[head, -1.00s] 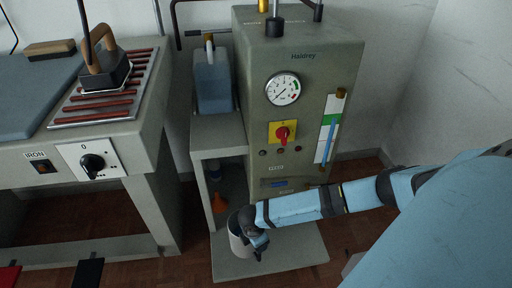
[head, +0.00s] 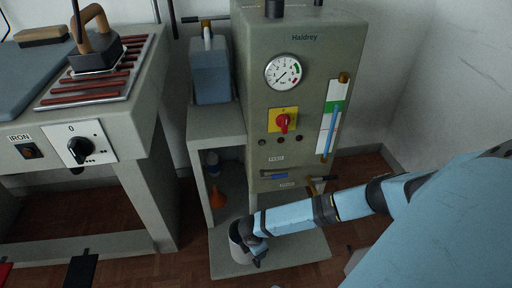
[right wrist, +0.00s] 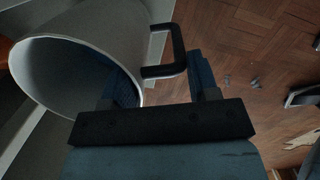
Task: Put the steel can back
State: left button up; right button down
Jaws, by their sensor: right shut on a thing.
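The steel can (head: 236,248) is a pale, open-topped cylinder at the front left of the boiler's low base plate (head: 290,257). In the right wrist view the can (right wrist: 95,35) fills the upper left, its open mouth facing the camera and its dark handle (right wrist: 178,50) between my fingers. My right gripper (head: 257,253) is shut on that handle (right wrist: 165,72), at the can's right side. The can's underside is hidden, so I cannot tell whether it rests on the plate.
The grey boiler (head: 300,95) with gauge and red knob stands behind. Left of it, an open shelf (head: 216,133) carries a blue-grey tank (head: 211,78); an orange funnel (head: 217,197) sits inside below. The ironing table (head: 140,110) is at left. The plate's right part is clear.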

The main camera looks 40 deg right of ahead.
jog(key=c, duration=0.5)
grip_release()
jog(key=shift+o, duration=0.6)
pick_arm(q)
jog(key=shift+s+f, duration=0.15)
jog(key=shift+f, duration=0.05)
pick_arm(e)
jog(key=shift+r+p, duration=0.3)
jog(key=shift+r, duration=0.15)
jog(key=r+p, duration=0.2)
jog(key=r, duration=0.1)
jog(key=r+p, duration=0.1)
jog(key=r, duration=0.1)
jog(key=shift+a, duration=0.3)
pick_arm(q)
jog(key=r+n+p, duration=0.1)
jog(key=s+r+n+p, duration=0.1)
jog(key=r, duration=0.1)
jog(key=r+p, duration=0.1)
jog(key=shift+s+d+r+n+t, duration=0.3)
jog(key=shift+d+n+t, duration=0.1)
pick_arm(e)
notch_tip(320, 180, up, 6)
jog(key=shift+w+a, duration=0.15)
jog(key=shift+a, duration=0.25)
